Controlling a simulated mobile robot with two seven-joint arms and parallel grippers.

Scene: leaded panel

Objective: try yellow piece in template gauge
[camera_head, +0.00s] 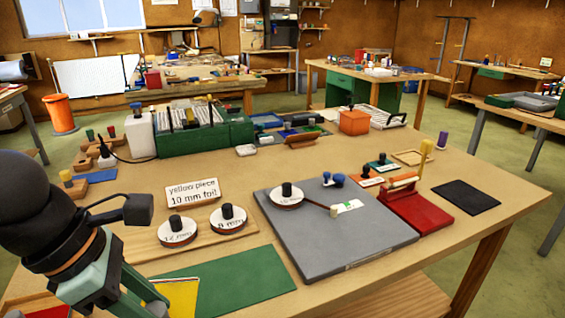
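The yellow piece (182,298) lies at the bottom edge of the view on the green mat (235,280). It is partly cut off by the frame and partly behind my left arm. My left gripper (140,298) reaches down beside the yellow piece, at its left. The fingertips are hard to make out, so its opening and any contact with the piece cannot be told. No object is clearly marked as the template gauge; a small tan frame (412,157) lies at the table's far right. A card (193,192) reads "yellow piece 10 mm foil". My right gripper is not in view.
Two labelled reels (177,231) (228,219) sit on a wooden board. A third reel (287,196) is on the grey board (335,240). A red tool (415,208) and a black mat (466,196) lie to the right. A green rack (200,137) stands behind.

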